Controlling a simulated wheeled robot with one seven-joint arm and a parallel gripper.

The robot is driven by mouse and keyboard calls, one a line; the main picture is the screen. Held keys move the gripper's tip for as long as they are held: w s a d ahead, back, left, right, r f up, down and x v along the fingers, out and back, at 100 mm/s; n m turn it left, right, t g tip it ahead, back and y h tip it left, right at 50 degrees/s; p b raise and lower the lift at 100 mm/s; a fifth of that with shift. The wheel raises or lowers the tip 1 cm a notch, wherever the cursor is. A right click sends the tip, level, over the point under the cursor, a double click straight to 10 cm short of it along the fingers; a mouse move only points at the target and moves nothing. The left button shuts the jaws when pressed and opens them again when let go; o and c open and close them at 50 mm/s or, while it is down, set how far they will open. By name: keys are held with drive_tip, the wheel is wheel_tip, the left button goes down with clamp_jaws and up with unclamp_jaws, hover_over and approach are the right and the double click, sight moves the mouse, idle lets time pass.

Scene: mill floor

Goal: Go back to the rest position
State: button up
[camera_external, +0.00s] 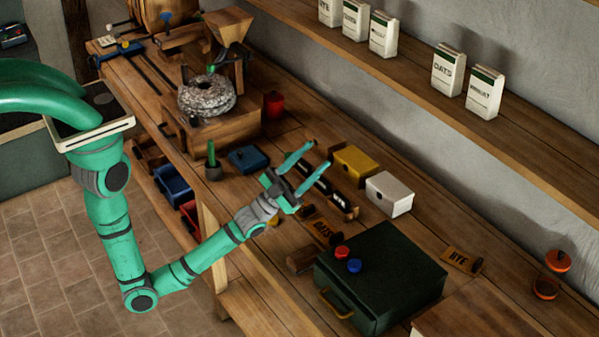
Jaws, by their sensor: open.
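My gripper (305,168) is at the end of my green arm, over the middle of the wooden bench (285,237). Its two green fingers are spread apart and nothing shows between them. Behind the fingers are a dark rack or bar with pale lettering (330,192), a yellow box (355,165) and a white box (390,194). I cannot tell how high the gripper is above the bench. The arm bends low in front of the bench and rises to the gripper.
A dark green case (385,275) with red and blue knobs stands right of the gripper. A millstone (207,95) on a wooden stand, a small blue box (243,159) and a green-handled pot (212,165) stand to its left. A shelf (420,75) with cartons runs along the wall.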

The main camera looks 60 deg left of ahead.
drive_tip(key=s+a+f+n+g+y, duration=0.2)
drive_tip(key=s+f+n+y, duration=0.25)
drive_tip(key=f+n, duration=0.35)
drive_tip(key=s+a+f+n+g+y, duration=0.25)
drive_tip(key=s+f+n+y, duration=0.2)
drive_tip(key=f+n, duration=0.4)
drive_tip(key=s+a+f+m+g, duration=0.1)
drive_tip(key=s+a+f+g, duration=0.1)
drive_tip(key=s, duration=0.6)
drive_tip(key=s+a+f+m+g, duration=0.1)
drive_tip(key=s+a+f, duration=0.3)
drive_tip(key=s, duration=0.5)
drive_tip(key=s+a+f+m+g, duration=0.2)
drive_tip(key=s+a+f+m, duration=0.1)
drive_tip(key=s, duration=0.5)
drive_tip(key=shift+s+a+f+g, duration=0.35)
drive_tip(key=shift+a+f, duration=0.2)
drive_tip(key=shift+a, duration=0.1)
